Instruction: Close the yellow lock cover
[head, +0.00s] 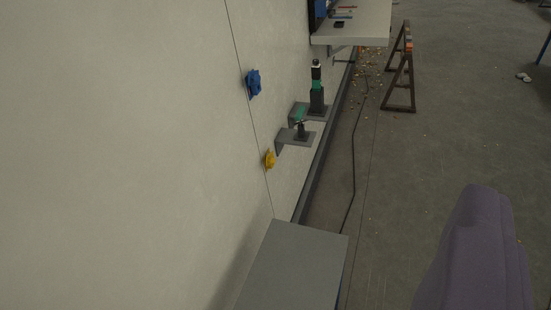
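The yellow lock cover (270,159) is small and sits on the pale wall, just beside a thin dark vertical seam and left of the lower wall shelf. It is seen from the side and far off, so I cannot tell how far open it is. A blue part (254,83) of similar size is on the wall above it. My gripper is not in view, and nothing in the frame touches the yellow cover. A purple-grey rounded form, which looks like a link of mine, fills the lower right.
A grey flat surface (292,262) stands against the wall at the bottom. Two small shelves (285,145) with green-and-black tools (316,88) jut from the wall. A pale table (362,24) and a dark trestle (400,75) stand farther back.

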